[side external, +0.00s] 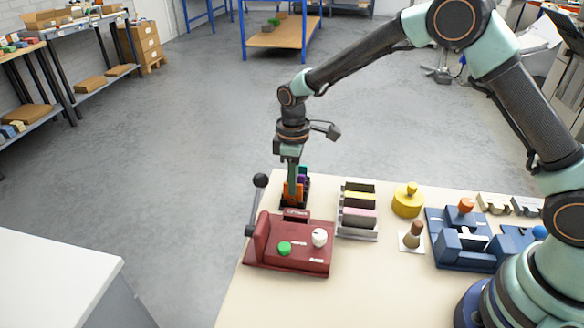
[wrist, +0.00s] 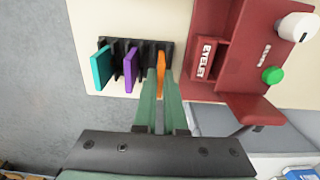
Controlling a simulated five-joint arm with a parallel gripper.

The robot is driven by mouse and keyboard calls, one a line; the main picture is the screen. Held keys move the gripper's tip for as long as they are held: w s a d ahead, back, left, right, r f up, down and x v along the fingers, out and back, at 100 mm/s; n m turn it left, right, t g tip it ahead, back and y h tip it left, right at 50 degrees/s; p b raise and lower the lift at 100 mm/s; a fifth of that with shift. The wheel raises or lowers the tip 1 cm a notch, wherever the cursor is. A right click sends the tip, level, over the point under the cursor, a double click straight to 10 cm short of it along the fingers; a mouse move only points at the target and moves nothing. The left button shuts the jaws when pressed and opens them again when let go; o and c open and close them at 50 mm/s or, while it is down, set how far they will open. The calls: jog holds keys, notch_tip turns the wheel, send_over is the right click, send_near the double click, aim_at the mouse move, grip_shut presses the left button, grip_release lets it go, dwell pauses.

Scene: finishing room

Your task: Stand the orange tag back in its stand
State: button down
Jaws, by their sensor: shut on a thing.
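My gripper (wrist: 160,92) points down and is shut on the orange tag (wrist: 161,68), which shows upright between the two green fingers in the wrist view. The tag is at the right end of the black stand (wrist: 137,46); I cannot tell whether its lower edge sits in a slot. A teal tag (wrist: 101,67) and a purple tag (wrist: 130,69) stand upright in the stand, to the left of the orange one. In the side external view, my gripper (side external: 291,176) is over the stand (side external: 305,190) at the table's back left, with the orange tag (side external: 289,191) below it.
The red eyelet press (side external: 290,246), with a black-knobbed lever (side external: 260,181), stands close in front of the stand. A rack of coloured blocks (side external: 357,213) is to the right, then a yellow round weight (side external: 407,201) and a blue fixture (side external: 462,240). The table's left edge is near.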

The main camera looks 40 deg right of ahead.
jog(key=shift+f, duration=0.2)
jog(key=c, duration=1.3)
grip_release()
jog(key=shift+o, duration=0.2)
jog(key=shift+r, duration=0.1)
jog(key=shift+r, duration=5.45)
